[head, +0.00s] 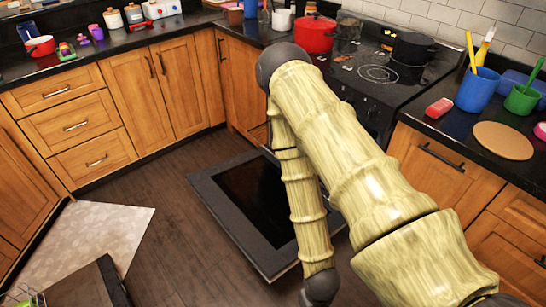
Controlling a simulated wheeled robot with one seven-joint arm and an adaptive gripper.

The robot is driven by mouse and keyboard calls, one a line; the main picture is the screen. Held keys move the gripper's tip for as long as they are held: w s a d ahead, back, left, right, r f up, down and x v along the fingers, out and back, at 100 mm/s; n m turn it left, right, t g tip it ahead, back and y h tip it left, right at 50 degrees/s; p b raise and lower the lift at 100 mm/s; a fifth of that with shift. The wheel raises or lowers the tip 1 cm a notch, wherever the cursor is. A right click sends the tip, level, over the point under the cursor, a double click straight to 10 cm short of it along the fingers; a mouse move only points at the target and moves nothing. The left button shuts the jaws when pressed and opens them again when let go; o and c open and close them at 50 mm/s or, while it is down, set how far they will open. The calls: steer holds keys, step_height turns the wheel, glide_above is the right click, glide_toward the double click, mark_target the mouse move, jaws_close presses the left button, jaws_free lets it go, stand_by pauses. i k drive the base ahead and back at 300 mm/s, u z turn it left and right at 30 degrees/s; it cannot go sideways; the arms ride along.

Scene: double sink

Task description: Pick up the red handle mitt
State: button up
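No object is clearly recognisable as a red handle mitt. A small red item with a pale end (439,108) lies on the right counter, beside the stove and left of the blue cup; it is too small to tell whether it is the mitt. My arm reaches across the middle of the head view and bends down to the bottom edge. My gripper is outside the picture, so its state does not show.
The oven door (205,182) hangs open low over the floor, behind my arm. The stove (345,72) carries a red pot (314,36) and a black pot (411,50). A blue cup (476,92) and round board (502,141) occupy the right counter. Floor (165,185) left of the door is clear.

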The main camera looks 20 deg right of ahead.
mark_target(437, 110)
steer(key=z, duration=1.8)
